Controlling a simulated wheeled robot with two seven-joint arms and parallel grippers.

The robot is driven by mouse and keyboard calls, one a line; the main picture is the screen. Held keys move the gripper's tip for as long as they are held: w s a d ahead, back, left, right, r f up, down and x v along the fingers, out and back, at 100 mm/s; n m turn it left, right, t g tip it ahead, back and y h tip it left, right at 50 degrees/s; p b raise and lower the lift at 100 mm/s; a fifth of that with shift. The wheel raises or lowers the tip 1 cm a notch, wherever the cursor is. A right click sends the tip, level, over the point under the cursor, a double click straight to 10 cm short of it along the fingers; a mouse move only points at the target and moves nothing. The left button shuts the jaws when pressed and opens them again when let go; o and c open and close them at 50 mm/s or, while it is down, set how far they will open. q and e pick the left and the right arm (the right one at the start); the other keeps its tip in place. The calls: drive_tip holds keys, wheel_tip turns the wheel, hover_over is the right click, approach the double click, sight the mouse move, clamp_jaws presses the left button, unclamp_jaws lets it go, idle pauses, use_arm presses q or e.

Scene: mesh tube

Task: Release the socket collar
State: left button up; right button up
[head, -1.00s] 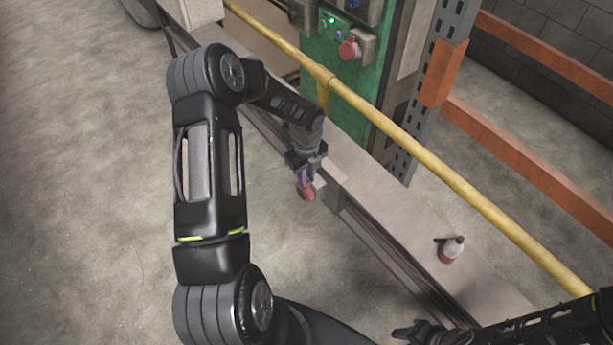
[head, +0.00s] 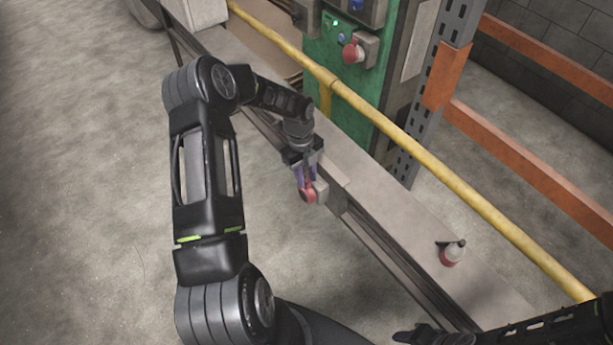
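The red socket collar (head: 308,196) sits at a small grey box (head: 321,191) on the front edge of the long ledge. My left gripper (head: 305,178) is at the collar, pointing down at it from above. Its two purple-grey fingers stand apart with a red part showing between them. I cannot tell whether they press on it or stand clear. My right gripper (head: 408,336) is at the bottom edge, dark and partly cut off, away from the collar. Its finger opening is not clear.
A red and white bottle (head: 452,254) with a dark nozzle stands on the ledge (head: 400,215) at right. A yellow rail (head: 420,160) runs along the ledge's back. Behind it are a green panel with a red button (head: 353,52) and a rack. The left floor is clear.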

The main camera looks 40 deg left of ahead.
use_arm(q)
drive_tip(key=shift+o, duration=1.1)
wheel_tip(320, 180, up, 8)
drive_tip(key=a+b, duration=0.1)
drive_tip(key=shift+w+f, duration=0.15)
